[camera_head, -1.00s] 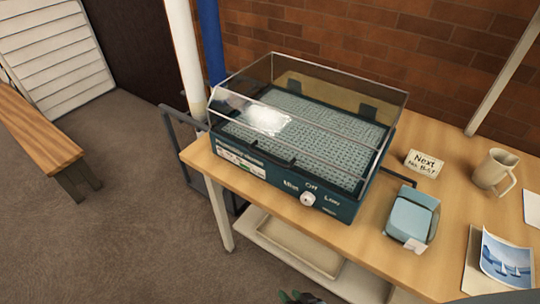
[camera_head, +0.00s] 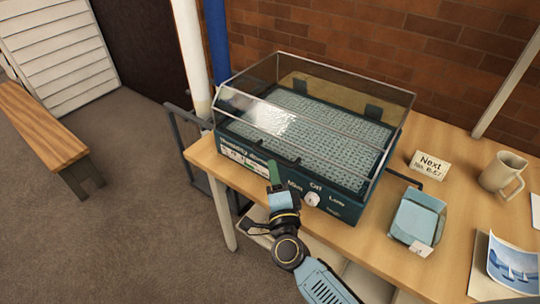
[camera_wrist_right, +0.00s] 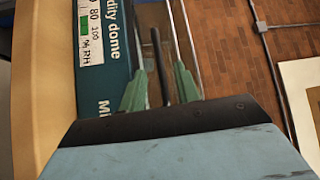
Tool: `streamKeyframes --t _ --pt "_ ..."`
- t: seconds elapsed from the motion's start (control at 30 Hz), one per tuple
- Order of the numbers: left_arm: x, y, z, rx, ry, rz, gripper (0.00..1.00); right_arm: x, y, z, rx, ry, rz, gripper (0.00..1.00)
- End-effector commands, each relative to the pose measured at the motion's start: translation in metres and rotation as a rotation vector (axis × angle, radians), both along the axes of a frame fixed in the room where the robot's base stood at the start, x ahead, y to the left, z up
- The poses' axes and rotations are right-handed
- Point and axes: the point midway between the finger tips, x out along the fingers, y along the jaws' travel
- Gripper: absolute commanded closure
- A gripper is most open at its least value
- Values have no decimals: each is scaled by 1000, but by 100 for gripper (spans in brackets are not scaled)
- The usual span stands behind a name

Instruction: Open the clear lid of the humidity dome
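The humidity dome is a teal box (camera_head: 345,209) with a clear lid (camera_head: 335,84), which is down over a grey perforated bed. A knob (camera_head: 311,199) sits on its front. My right gripper (camera_head: 272,170) is at the front face, left of the knob, below the lid's front edge. In the right wrist view its green fingers (camera_wrist_right: 160,70) are apart, with a dark bar (camera_wrist_right: 158,55), seemingly the lid's handle, between them. Gaps show on both sides of the bar. The box front (camera_wrist_right: 105,80) is left of the fingers. My left gripper is not in view.
The dome stands on a wooden table (camera_head: 375,240). To its right are a teal container (camera_head: 417,221), a card (camera_head: 429,165), a mug (camera_head: 502,173) and a boat picture (camera_head: 514,265). A brick wall (camera_head: 370,35) stands behind. A bench (camera_head: 40,125) is at far left.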

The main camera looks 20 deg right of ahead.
Motion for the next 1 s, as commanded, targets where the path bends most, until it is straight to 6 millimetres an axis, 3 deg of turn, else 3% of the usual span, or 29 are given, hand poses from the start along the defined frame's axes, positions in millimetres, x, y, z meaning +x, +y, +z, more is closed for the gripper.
streamKeyframes --t 0.1,0.3,0.7,1.0 --pt "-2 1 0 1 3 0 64 24 -2 4 -1 -2 0 68" --pt "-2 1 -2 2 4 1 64 50 -5 7 -2 -1 1 68" --pt "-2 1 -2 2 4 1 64 58 -6 8 -2 1 1 68" --pt "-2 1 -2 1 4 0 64 58 -6 8 -2 1 1 100"
